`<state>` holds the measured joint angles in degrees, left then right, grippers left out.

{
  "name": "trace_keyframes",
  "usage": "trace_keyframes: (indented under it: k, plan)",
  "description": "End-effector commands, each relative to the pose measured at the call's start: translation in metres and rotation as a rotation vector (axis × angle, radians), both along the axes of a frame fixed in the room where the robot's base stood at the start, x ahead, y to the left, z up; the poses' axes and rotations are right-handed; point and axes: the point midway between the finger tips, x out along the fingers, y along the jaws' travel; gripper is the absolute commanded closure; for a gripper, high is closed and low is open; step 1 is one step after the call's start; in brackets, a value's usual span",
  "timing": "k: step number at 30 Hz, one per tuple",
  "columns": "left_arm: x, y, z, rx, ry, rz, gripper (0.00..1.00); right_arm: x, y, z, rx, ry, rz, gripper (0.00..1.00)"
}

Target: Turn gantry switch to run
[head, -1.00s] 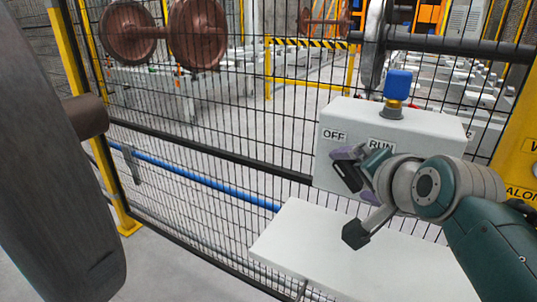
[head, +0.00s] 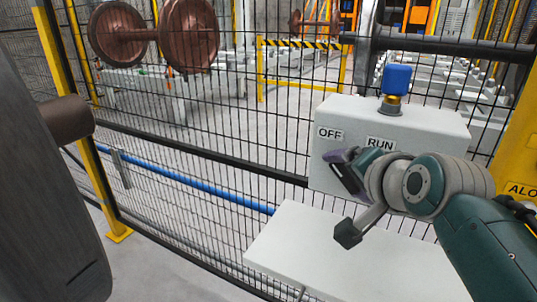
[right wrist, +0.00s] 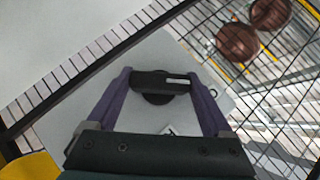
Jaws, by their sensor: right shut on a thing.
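A pale grey control box (head: 445,125) hangs on the mesh fence, with an OFF label (head: 330,134) at left and a RUN label (head: 380,143) right of it on its front. In the right wrist view the black switch handle (right wrist: 150,84) with a white mark lies crosswise between my purple fingertips. My right gripper (head: 345,172) is at the box front below the labels, shut on this handle. In the head view the gripper hides the switch, so which label it points at cannot be told. My left gripper is not in view.
A blue beacon (head: 396,78) stands on the box. A white shelf (head: 300,245) juts out below my right gripper. The black mesh fence and a yellow post (head: 80,130) close off the area behind; rusty wheelsets (head: 190,35) stand beyond. A yellow panel (head: 520,150) is at right.

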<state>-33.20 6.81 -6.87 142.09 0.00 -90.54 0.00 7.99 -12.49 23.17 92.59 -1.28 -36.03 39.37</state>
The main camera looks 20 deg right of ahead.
Motion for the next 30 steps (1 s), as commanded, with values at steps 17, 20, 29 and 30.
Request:
trace_keyframes:
  k: [17, 20, 29, 30]
  plan:
    - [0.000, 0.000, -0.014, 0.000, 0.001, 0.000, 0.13, -0.001, -0.001, -0.005, 0.089, -0.103, 0.001, 0.71]
    - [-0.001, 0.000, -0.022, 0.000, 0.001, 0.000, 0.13, -0.001, -0.001, -0.007, 0.138, -0.161, 0.000, 0.71]
    - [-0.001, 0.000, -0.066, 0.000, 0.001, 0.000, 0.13, -0.001, -0.001, -0.012, 0.320, -0.376, 0.001, 0.71]
    - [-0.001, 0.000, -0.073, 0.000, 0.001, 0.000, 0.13, -0.001, -0.001, -0.013, 0.345, -0.404, 0.001, 0.71]
